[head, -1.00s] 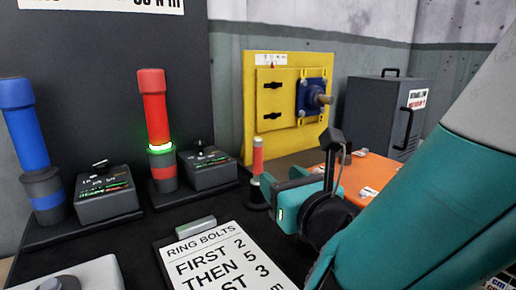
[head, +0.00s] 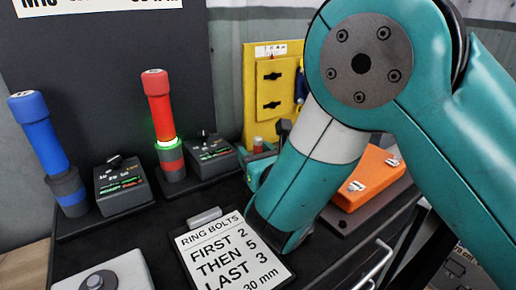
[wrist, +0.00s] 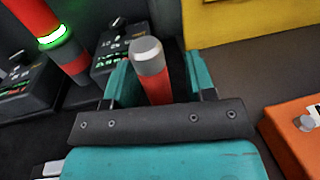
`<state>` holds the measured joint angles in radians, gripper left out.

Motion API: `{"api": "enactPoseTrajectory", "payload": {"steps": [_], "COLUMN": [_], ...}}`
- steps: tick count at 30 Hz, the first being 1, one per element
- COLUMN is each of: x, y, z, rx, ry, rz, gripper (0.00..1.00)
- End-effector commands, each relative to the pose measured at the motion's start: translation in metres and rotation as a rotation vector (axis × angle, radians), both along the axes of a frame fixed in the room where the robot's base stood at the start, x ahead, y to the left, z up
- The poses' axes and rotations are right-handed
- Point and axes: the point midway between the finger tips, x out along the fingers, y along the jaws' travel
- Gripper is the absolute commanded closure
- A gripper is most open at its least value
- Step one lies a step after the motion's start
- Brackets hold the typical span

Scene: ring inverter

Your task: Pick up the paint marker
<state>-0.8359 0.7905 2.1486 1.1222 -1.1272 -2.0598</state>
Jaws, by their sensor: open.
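The paint marker (wrist: 152,72) is red with a grey-white top. In the wrist view it stands between the two teal fingers of my gripper (wrist: 160,78). The gripper is open, with a finger on each side of the marker; I cannot tell whether either finger touches it. The dark palm bar hides the marker's lower part. In the head view only a small red upper part of the marker (head: 258,145) shows, and my arm hides most of the gripper (head: 261,166).
A red tool (head: 160,105) and a blue tool (head: 38,135) stand in holders on the left, beside dark control boxes (head: 122,184). A yellow panel (head: 264,95) stands behind. An orange block (head: 366,180) lies at right. A bolt-order card (head: 225,250) lies in front.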

Motion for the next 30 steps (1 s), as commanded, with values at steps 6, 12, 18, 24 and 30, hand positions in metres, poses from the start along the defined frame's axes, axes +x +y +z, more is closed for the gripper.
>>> {"api": "enactPoseTrajectory", "payload": {"steps": [6,12,18,24,30], "x": [0.003,0.003,0.003,0.003,0.003], "y": [0.002,0.001,0.001,0.001,0.001], "z": [-0.001,-0.001,0.000,0.000,0.015], "rx": [0.000,0.000,0.000,0.000,0.002], "ry": [-0.001,-0.001,-0.001,-0.001,-0.001], "rz": [0.001,0.001,0.000,0.000,0.000], "gripper": [0.50,0.75,0.93,0.93,0.93]}}
